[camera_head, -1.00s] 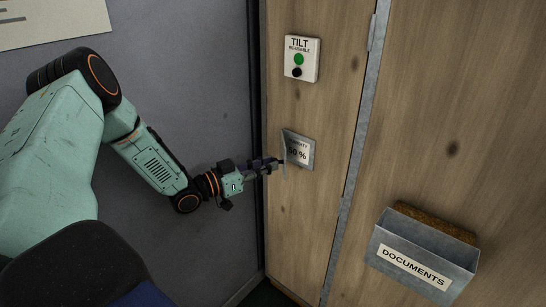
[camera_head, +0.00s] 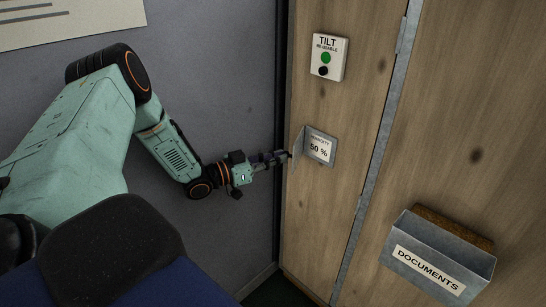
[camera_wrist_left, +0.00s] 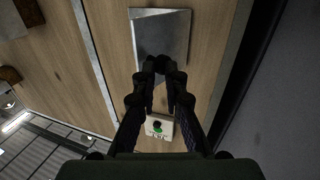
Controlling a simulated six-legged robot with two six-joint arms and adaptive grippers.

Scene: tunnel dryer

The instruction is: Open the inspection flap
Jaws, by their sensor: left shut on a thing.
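The inspection flap (camera_head: 298,147) is a thin grey metal plate on the wooden wall, hinged at its left side. It stands out from the wall, seen nearly edge-on. Beside it the white humidity label (camera_head: 319,147), reading "50 %", is uncovered. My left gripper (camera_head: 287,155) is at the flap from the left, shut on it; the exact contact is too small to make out. In the left wrist view, the closed dark fingers (camera_wrist_left: 162,66) overlap the metal plate (camera_wrist_left: 172,28) and hide part of it. My right gripper is not in view.
A white TILT indicator (camera_head: 329,57) with a green and a black dot is above the flap. A metal DOCUMENTS holder (camera_head: 437,262) sits at lower right.

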